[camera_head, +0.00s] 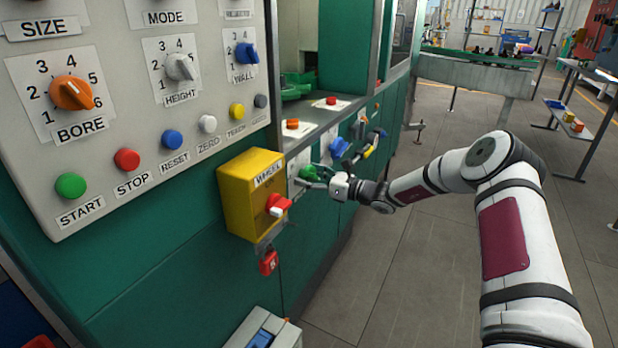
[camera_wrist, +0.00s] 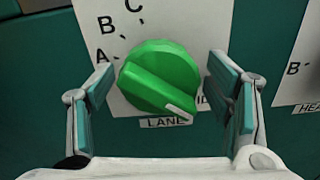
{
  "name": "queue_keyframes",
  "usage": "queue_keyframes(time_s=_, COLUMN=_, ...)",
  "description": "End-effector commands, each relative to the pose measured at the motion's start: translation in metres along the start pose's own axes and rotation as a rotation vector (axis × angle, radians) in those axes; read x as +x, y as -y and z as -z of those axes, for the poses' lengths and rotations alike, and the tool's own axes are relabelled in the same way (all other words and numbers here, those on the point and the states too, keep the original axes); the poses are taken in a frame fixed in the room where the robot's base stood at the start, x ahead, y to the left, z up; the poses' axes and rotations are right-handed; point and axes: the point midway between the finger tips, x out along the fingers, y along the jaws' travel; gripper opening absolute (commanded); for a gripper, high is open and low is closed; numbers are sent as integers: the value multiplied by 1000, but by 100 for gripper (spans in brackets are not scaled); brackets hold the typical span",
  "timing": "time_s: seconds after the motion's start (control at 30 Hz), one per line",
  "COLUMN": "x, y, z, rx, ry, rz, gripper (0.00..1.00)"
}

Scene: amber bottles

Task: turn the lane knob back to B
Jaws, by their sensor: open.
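The green lane knob (camera_wrist: 158,74) sits on a white plate (camera_wrist: 108,22) above the label "LANE". Letters A, B and C run up the plate at the knob's upper left; part of another marking shows at its right, partly hidden. The knob's raised grip slants from upper left to lower right, its white mark at the lower-right end, away from B. My gripper (camera_wrist: 160,72) is open, one teal-padded finger on each side of the knob, with small gaps visible. In the head view the knob (camera_head: 309,172) is partly hidden by my gripper (camera_head: 320,180).
A yellow box with a red switch (camera_head: 278,204) juts out left of my gripper, a red padlock (camera_head: 268,262) under it. A blue knob (camera_head: 339,147) is just beyond the green one. A panel of knobs and buttons (camera_head: 120,110) fills the left.

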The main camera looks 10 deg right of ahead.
Motion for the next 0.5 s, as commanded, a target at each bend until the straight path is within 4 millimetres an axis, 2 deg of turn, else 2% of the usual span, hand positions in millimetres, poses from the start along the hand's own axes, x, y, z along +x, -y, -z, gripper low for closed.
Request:
queue_keyframes(time_s=0.17, x=0, y=0, z=0, rx=0, ry=0, rz=0, gripper=72)
queue_keyframes(time_s=0.27, x=0, y=0, z=0, rx=0, ry=0, rz=-1, gripper=54)
queue_keyframes(time_s=0.4, x=0, y=0, z=0, rx=0, ry=0, rz=-1, gripper=24)
queue_keyframes(time_s=0.5, x=0, y=0, z=0, rx=0, ry=0, rz=-1, gripper=24)
